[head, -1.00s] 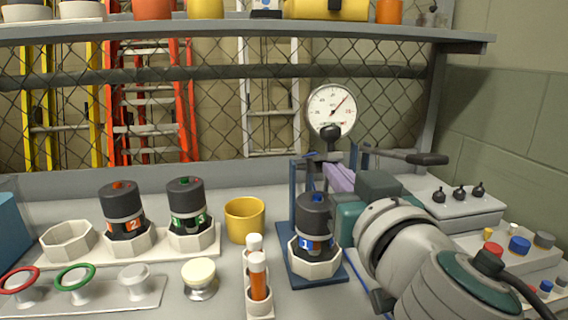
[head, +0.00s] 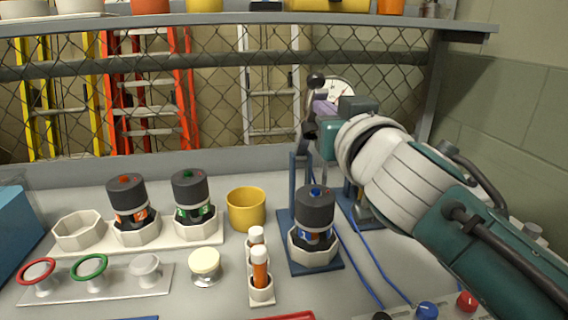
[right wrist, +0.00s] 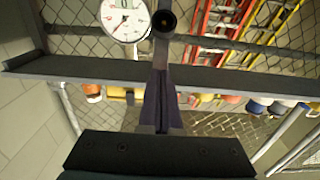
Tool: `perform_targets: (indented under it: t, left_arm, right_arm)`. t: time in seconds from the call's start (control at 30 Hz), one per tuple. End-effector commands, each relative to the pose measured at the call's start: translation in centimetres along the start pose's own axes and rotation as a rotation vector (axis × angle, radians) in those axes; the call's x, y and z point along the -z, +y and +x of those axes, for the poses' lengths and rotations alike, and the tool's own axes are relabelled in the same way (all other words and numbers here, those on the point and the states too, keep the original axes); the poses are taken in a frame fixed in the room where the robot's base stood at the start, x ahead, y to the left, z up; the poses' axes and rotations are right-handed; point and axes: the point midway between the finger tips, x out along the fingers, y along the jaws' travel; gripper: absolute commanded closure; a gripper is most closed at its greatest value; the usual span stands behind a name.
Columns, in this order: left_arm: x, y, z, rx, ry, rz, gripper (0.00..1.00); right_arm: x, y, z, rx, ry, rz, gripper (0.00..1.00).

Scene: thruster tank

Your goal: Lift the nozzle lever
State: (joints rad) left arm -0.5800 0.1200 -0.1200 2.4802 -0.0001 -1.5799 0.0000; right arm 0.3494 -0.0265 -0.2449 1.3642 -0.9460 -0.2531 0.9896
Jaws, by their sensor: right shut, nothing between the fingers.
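The nozzle lever (head: 316,81) is a grey bar with a black ball knob. It stands steeply raised above the blue stand at the back of the bench, in front of the gauge. My right gripper (head: 326,104) is shut and empty, its purplish fingers close beside the lever just below the knob. In the right wrist view the closed fingers (right wrist: 161,98) point at the lever, with the knob (right wrist: 164,20) beyond the tips. Whether they touch it I cannot tell. The lever's lower part is partly hidden by the gripper. My left gripper is not in view.
A gauge (head: 339,91) sits partly hidden behind my right gripper. A black-topped canister (head: 315,208) stands in front of the stand; two more (head: 127,200) are at left. A yellow cup (head: 246,210) stands between. Blue hoses (head: 377,250) run at right. A shelf (head: 230,19) spans above.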

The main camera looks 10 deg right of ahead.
Motion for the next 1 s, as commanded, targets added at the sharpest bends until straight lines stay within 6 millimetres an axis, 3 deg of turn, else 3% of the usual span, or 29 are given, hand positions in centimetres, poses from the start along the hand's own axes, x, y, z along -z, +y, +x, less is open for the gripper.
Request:
perform_targets:
  t: [0.57,0.83,1.0]
  left_arm:
    - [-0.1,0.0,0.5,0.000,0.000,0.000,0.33]
    - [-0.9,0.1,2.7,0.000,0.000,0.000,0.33]
    - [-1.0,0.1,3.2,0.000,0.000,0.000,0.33]
  right_arm:
    - [2.6,0.0,4.2,0.000,0.001,0.002,1.00]
    - [3.3,0.0,7.1,-0.001,0.003,0.000,1.00]
    - [3.8,0.0,7.9,0.000,0.001,0.001,1.00]
